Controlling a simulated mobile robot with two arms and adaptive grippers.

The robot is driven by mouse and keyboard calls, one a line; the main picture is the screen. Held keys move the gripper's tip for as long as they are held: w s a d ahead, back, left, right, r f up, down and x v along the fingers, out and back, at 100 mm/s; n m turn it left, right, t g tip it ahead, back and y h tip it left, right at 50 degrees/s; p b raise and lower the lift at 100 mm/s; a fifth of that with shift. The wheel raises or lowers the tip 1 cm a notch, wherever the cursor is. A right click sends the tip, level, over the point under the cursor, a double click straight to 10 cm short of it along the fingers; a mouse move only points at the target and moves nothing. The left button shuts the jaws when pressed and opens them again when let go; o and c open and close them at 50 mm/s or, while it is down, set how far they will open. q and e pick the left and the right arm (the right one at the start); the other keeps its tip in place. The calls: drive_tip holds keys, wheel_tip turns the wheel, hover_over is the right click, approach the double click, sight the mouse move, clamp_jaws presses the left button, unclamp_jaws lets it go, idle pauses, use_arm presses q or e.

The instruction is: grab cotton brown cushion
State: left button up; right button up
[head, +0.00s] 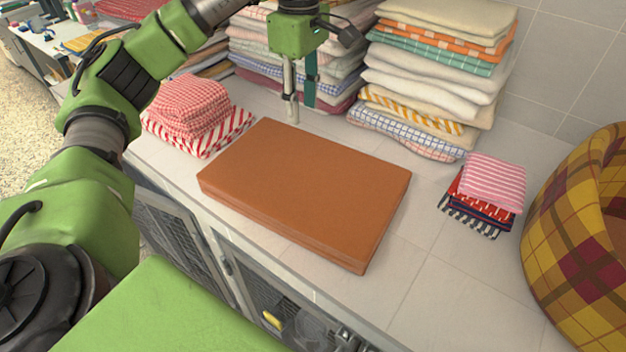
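A flat brown rectangular cushion (306,188) lies on the tiled counter in the middle of the head view. My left gripper (290,112) points down at the cushion's far edge, with its arm coming in from the left. One pale finger shows clearly, and I cannot tell whether the gripper is open or shut or whether it touches the cushion. My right gripper is not in view.
Tall stacks of folded towels (440,65) stand behind the cushion. Red checked towels (190,110) lie to its left, and a small towel pile (490,185) to its right. A plaid pet bed (575,260) is at far right. Kennel doors (265,290) are below the counter's front edge.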

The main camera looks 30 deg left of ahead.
use_arm(q)
drive_tip(key=b, duration=0.4)
hover_over(304, 173)
wheel_tip(304, 173, down, 5)
drive_tip(key=f+b, duration=0.1)
drive_tip(key=f, duration=0.3)
drive_tip(key=f+b, duration=0.1)
drive_tip(key=f, duration=0.4)
drive_tip(key=shift+w+a+f, duration=0.1)
drive_tip(key=shift+w+f, duration=0.1)
drive_tip(key=shift+f, duration=0.1)
drive_tip(key=shift+s+f+p, duration=0.15)
drive_tip(key=shift+f+p, duration=0.3)
drive_tip(key=shift+f, duration=0.05)
wheel_tip(304, 173, down, 4)
drive_tip(key=shift+r+p, duration=0.25)
drive_tip(key=shift+p, duration=0.55)
drive_tip(key=shift+f, duration=0.4)
clamp_jaws()
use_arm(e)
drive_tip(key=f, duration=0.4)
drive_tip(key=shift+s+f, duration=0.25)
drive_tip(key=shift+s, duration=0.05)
